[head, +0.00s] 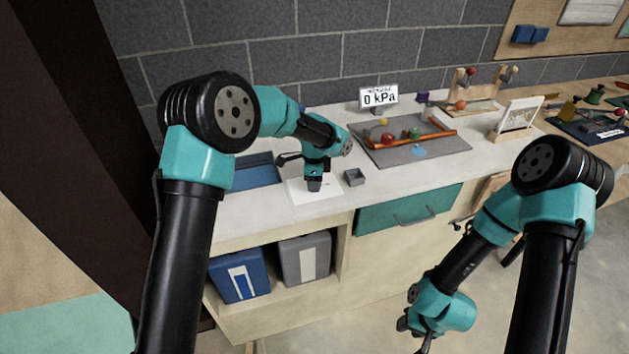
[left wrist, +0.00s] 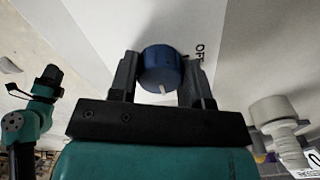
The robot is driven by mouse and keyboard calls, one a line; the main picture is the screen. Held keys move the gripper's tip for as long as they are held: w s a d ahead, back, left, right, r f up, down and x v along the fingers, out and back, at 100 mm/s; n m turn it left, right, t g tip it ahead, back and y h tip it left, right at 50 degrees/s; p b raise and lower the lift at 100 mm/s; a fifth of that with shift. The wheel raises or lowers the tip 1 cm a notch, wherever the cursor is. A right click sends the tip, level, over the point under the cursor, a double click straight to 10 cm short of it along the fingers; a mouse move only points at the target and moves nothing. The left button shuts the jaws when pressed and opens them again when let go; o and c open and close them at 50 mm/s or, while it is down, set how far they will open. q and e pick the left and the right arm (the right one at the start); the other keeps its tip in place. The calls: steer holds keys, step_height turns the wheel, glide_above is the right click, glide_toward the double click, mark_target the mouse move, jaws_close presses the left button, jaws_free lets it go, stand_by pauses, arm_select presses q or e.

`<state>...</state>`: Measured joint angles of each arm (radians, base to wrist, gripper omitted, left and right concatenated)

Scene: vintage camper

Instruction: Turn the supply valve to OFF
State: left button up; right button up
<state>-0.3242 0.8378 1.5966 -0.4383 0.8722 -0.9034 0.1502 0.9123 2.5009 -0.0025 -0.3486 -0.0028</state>
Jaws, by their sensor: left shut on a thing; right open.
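The valve knob (left wrist: 160,68) is a blue round cap with a short white pointer mark, seen in the left wrist view. It sits on a white panel (left wrist: 222,62), beside partly hidden lettering that starts "OF". My left gripper (head: 314,187) points down at the white sheet-like panel (head: 300,196) on the counter in the head view. In the left wrist view its fingers (left wrist: 162,82) are shut on the knob, one on each side. In the head view the gripper hides the knob. My right gripper (head: 418,332) hangs low in front of the cabinet, away from the valve, and little of its fingers shows.
A display (head: 378,96) reading "0 kPa" stands at the back. A grey board (head: 450,148) with orange rails and coloured balls lies further right. Blue and grey bins (head: 238,282) sit below.

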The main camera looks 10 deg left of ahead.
arm_select(q)
steer(key=shift+n, duration=0.3)
steer(key=n, duration=0.8)
steer(key=shift+n, duration=0.3)
steer(key=n, duration=0.4)
steer(key=shift+n, duration=0.3)
steer(key=n, duration=0.4)
steer(key=o, duration=0.9)
steer(key=shift+o, duration=0.2)
steer(key=shift+r, duration=0.15)
